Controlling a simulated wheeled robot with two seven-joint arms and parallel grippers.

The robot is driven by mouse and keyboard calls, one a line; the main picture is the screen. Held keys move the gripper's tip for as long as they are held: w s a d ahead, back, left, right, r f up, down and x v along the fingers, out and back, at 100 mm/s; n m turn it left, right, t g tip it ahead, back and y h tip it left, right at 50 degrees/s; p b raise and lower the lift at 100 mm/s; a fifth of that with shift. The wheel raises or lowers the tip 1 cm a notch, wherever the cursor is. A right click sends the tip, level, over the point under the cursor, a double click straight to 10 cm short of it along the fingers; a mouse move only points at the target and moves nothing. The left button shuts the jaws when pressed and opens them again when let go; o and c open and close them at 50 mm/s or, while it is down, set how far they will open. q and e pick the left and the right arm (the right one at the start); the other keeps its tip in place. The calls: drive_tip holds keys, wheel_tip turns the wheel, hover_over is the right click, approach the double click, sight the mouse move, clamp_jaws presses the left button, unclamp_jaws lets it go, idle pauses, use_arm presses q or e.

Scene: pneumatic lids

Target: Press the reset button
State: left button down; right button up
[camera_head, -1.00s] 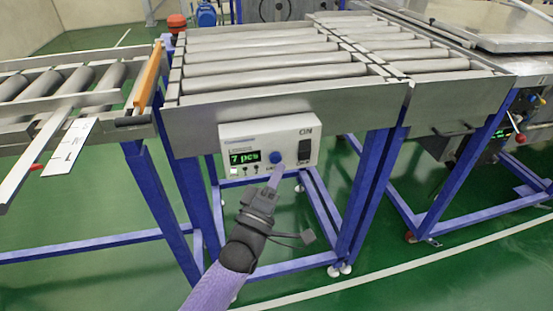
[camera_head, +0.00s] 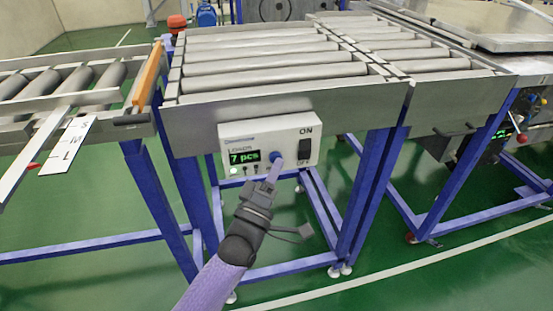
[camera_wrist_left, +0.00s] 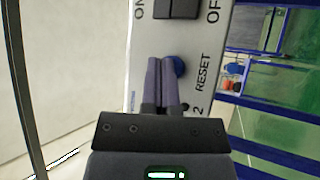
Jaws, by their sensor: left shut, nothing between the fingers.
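A white control box (camera_head: 240,136) hangs on the front of the roller conveyor. Its green display (camera_head: 243,157) reads "7 pcs". The blue reset button (camera_head: 277,158) is on its face, below and left of the black ON/OFF switch (camera_head: 305,150). My left gripper (camera_head: 274,168) is shut and empty, with its tips at the button. In the left wrist view the closed fingers (camera_wrist_left: 160,82) partly cover the blue button (camera_wrist_left: 178,66), beside the word RESET. I cannot tell whether the tips touch it or whether it is pressed in. My right gripper is not in view.
The roller conveyor (camera_head: 290,98) stands above the box on blue legs (camera_head: 370,190). An orange bar (camera_head: 148,75) and another roller section (camera_head: 75,80) are at the left. A machine with small knobs (camera_head: 519,135) is at the right. Green floor is clear below.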

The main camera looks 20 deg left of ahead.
use_arm(q)
drive_tip(key=shift+w+a, duration=0.15)
drive_tip(key=shift+w, duration=0.05)
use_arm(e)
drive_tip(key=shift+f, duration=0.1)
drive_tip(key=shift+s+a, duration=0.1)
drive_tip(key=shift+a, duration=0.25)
use_arm(q)
drive_tip(key=shift+s+d+p, duration=0.4)
drive_tip(key=shift+s+d, duration=0.1)
drive_tip(key=shift+s, duration=0.25)
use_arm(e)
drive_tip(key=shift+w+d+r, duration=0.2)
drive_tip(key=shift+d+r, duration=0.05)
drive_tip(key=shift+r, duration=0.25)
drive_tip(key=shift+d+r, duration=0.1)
